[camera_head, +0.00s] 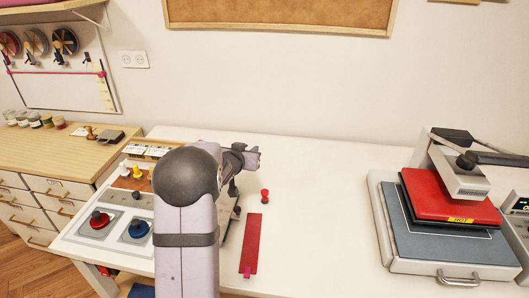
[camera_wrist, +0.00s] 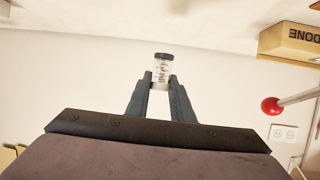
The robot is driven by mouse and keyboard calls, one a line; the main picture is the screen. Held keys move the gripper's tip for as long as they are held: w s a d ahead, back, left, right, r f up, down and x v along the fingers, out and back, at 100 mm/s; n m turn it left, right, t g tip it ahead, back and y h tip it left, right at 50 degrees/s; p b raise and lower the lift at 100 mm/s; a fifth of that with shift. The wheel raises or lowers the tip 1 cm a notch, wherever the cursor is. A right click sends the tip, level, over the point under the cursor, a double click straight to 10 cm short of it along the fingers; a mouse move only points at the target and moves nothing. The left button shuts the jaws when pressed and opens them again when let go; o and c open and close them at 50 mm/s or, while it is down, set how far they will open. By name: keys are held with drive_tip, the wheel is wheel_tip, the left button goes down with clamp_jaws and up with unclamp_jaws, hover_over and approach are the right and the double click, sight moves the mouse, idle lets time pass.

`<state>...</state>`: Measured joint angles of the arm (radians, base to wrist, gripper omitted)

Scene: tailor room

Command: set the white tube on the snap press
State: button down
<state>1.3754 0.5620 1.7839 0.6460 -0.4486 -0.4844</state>
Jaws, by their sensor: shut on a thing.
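My gripper (camera_wrist: 160,80) is shut on a small tube (camera_wrist: 162,69) with a whitish, see-through body and a dark end, seen upside down in the wrist view. In the head view my arm reaches over the middle of the table, and the fingers and tube cannot be made out. A metal lever with a red ball knob (camera_wrist: 271,106) stands at the right in the wrist view; I cannot tell whether it belongs to the snap press. My arm hides much of the area where a press may stand.
A heat press (camera_head: 450,255) fills the table's right side. A "DONE" box (camera_wrist: 290,42) shows in the wrist view.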

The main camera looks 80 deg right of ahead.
drive_tip(key=w+a+r+n+t+p, duration=0.1)
drive_tip(key=w+a+r+p, duration=0.25)
drive_tip(key=w, duration=0.45)
drive_tip(key=w+a+r+n+t+p, duration=0.25)
drive_tip(key=w+a+p, duration=0.25)
drive_tip(key=w, duration=0.3)
drive_tip(key=w+a+r+t+p, duration=0.1)
drive_tip(key=w+a+r+p, duration=0.25)
drive_tip(key=w, duration=0.45)
drive_tip(key=s+a+m+g, duration=0.1)
drive_tip(key=s, duration=0.1)
drive_tip(key=s+a+f+g+p, duration=0.1)
drive_tip(key=s, duration=0.1)
drive_tip(key=s+a+f+m+g, duration=0.1)
drive_tip(key=s, duration=0.1)
drive_tip(key=shift+m+g+p, duration=0.25)
drive_tip(key=shift+m+p, duration=0.05)
drive_tip(key=shift+m, duration=0.05)
drive_tip(key=s, duration=0.1)
drive_tip(key=s+r+m+g, duration=0.1)
drive_tip(key=s, duration=0.1)
drive_tip(key=s+m+g, duration=0.1)
drive_tip(key=shift+s+r, duration=0.3)
drive_tip(key=shift+s, duration=0.1)
drive_tip(key=shift+f, duration=0.15)
wheel_tip(320, 180, down, 6)
drive_tip(key=b, duration=0.5)
drive_tip(key=shift+r+b, duration=0.25)
drive_tip(key=shift+b, duration=0.15)
